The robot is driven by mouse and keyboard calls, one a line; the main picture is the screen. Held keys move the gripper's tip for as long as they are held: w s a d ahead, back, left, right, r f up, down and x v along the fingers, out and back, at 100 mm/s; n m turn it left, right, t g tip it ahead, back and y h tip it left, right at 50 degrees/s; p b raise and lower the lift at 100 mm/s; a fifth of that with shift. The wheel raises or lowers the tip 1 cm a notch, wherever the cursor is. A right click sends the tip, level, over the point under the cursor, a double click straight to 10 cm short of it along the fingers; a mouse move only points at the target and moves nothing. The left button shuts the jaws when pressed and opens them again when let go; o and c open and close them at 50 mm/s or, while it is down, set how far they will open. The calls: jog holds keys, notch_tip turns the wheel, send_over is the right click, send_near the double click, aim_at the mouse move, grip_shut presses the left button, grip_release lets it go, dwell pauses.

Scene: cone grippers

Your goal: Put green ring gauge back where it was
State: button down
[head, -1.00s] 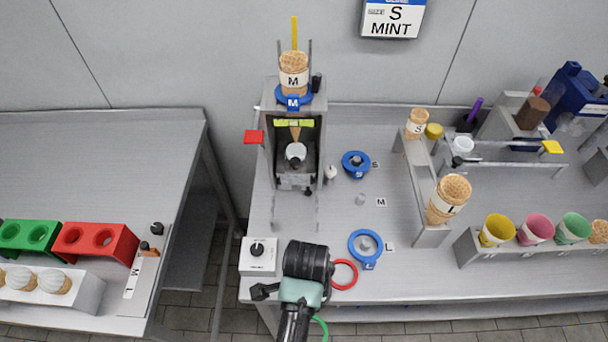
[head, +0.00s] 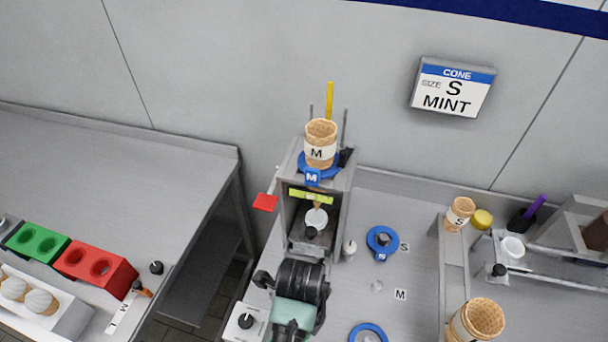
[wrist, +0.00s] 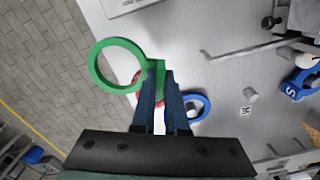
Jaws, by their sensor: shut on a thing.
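The green ring gauge (wrist: 117,42) shows in the wrist view, its short handle (wrist: 157,75) between my fingertips. My gripper (wrist: 158,85) is shut on that handle, and the ring sticks out to the left, over the table's edge and the tiled floor. In the head view my wrist (head: 300,285) stands in front of the dispenser stand, and my arm hides the green ring and fingertips. A red ring (wrist: 138,101) shows partly behind the green one. A blue ring (wrist: 204,101) lies on the table to the right of my fingers.
The stand holds a blue M ring (head: 313,178) with an M cone (head: 320,145). A blue S ring (head: 382,231) lies beside its S label. Red (head: 92,266) and green (head: 38,243) holders stand on the left table.

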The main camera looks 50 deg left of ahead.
notch_tip(320, 180, down, 8)
jog(key=shift+s+r, duration=0.1)
jog(key=shift+r, duration=0.15)
jog(key=shift+f, duration=0.15)
jog(key=c, duration=0.9)
grip_release()
jog(key=shift+c, duration=0.2)
notch_tip(320, 180, up, 12)
jog(key=shift+r, duration=0.15)
